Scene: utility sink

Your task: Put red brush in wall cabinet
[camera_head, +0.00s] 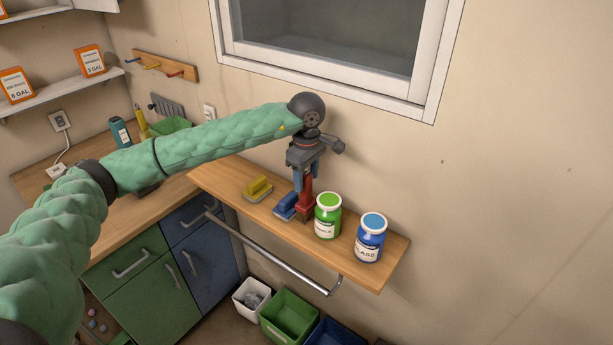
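The red brush (306,199) stands upright on the narrow wooden wall shelf (226,182), between a blue brush (287,206) and a green-lidded jar (327,216). My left gripper (308,178) points down at it from above. Its fingers flank the upper part of the red brush; I cannot tell whether they press on it. The brush's lower end is at or very near the shelf top. The lower edge of a white cabinet-like unit (96,5) shows at the top left; its inside is out of view. My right gripper is not in view.
A yellow brush (258,188) and a blue-lidded jar (370,238) stand on the same shelf. A metal rail (265,253) runs along its front. Bins (289,317) stand below. A window (330,50) is above. A counter (125,215) lies left, under my arm.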

